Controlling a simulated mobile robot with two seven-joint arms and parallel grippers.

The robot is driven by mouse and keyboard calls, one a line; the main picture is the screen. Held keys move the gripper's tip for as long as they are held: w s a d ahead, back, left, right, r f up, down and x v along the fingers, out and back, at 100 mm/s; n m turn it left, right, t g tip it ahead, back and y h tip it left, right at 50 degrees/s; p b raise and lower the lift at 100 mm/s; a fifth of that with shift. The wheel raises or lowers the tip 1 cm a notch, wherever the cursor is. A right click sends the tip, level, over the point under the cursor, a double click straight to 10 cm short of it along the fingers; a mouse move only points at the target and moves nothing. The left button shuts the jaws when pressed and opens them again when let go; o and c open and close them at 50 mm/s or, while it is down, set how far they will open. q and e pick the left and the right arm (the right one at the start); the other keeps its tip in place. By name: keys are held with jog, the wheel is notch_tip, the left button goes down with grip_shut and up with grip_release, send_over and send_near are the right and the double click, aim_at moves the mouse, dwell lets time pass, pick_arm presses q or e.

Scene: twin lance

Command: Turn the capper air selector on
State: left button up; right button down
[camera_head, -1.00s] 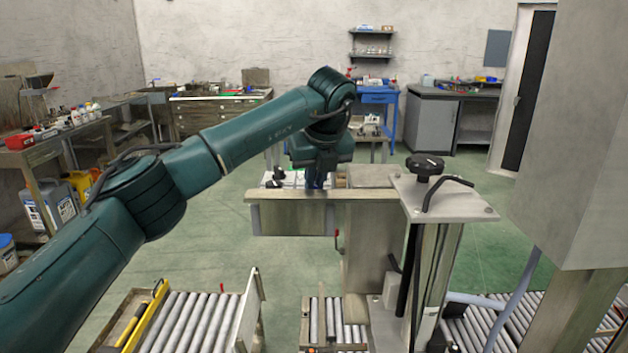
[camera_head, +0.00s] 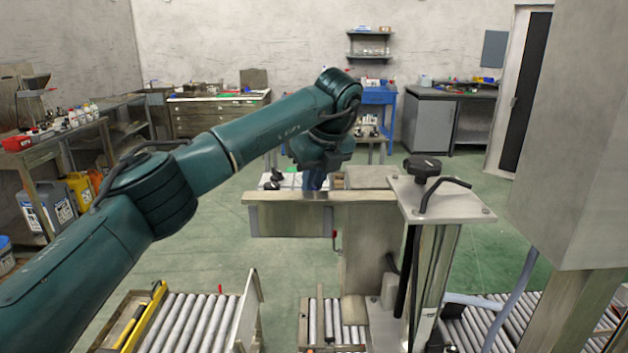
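The capping machine stands right of the middle, with a flat top plate (camera_head: 448,200), a black knob (camera_head: 422,167) and a grey crossbeam (camera_head: 330,198). A small red-tipped lever (camera_head: 335,236) shows below the beam; I cannot tell whether it is the air selector. No clearly marked selector is visible. My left arm reaches from the left to behind the beam. My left gripper (camera_head: 316,180) hangs below its wrist, mostly hidden by the wrist and the beam. Its fingertips and any contact cannot be made out. My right gripper is not in view.
Roller conveyors (camera_head: 187,322) run along the bottom on both sides of the machine. A large grey cabinet (camera_head: 580,130) blocks the right side. Benches and a blue cart (camera_head: 378,95) stand along the back wall. Green floor (camera_head: 215,255) is open between.

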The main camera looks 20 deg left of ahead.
pick_arm(q)
jog(key=o, duration=0.3)
jog(key=shift+o, duration=0.2)
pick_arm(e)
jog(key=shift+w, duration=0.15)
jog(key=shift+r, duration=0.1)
pick_arm(q)
jog(key=shift+d+r, duration=0.1)
jog(key=v, duration=1.3)
jog(key=shift+b, duration=0.45)
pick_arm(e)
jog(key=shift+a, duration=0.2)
pick_arm(q)
jog(key=shift+s, duration=0.1)
